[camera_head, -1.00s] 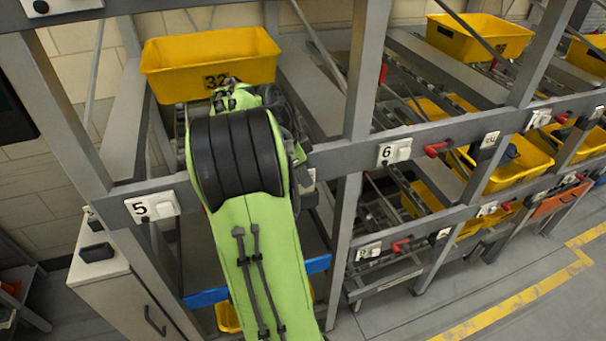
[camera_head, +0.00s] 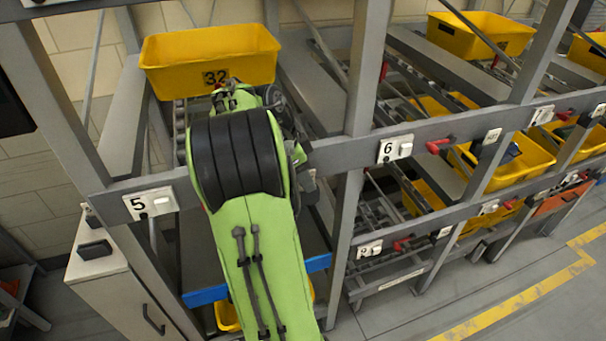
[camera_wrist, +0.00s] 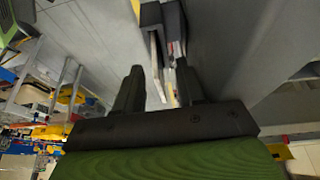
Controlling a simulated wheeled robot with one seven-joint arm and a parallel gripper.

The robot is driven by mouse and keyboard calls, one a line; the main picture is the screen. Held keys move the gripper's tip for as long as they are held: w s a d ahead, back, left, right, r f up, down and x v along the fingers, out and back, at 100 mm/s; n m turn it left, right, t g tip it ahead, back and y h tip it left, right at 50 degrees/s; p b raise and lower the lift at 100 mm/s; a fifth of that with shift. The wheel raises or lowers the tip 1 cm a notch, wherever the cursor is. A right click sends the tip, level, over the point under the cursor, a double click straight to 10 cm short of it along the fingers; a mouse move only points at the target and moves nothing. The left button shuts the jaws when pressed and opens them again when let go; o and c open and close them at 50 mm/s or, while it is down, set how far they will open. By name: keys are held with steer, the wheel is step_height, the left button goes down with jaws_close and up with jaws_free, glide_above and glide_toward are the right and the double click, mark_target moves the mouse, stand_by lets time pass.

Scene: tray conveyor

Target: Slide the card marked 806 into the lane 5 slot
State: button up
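In the wrist view my gripper (camera_wrist: 160,88) has its two dark fingers spread, with a clear gap between them. A thin pale card-like piece (camera_wrist: 157,68) shows edge-on in or just beyond that gap, below a dark holder (camera_wrist: 163,25). No number can be read on it, and I see no finger clearly touching it. In the head view the lane 5 label (camera_head: 150,204) is on the grey front rail, left of my green arm. My arm hides the rail right of the label, and my gripper is hidden there. The lane 5 slot cannot be made out.
A yellow bin marked 32 (camera_head: 209,62) sits on the lane behind my arm. A grey upright post (camera_head: 362,75) and the lane 6 label (camera_head: 394,149) stand to the right. A grey cabinet (camera_head: 118,290) is at lower left. Floor at lower right is clear.

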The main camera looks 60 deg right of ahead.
steer(key=p+v, duration=0.7)
steer(key=v, duration=0.9)
steer(key=shift+p, duration=0.35)
steer(key=shift+s+d+f, duration=0.1)
steer(key=shift+f, duration=0.05)
steer(key=shift+c, duration=0.3)
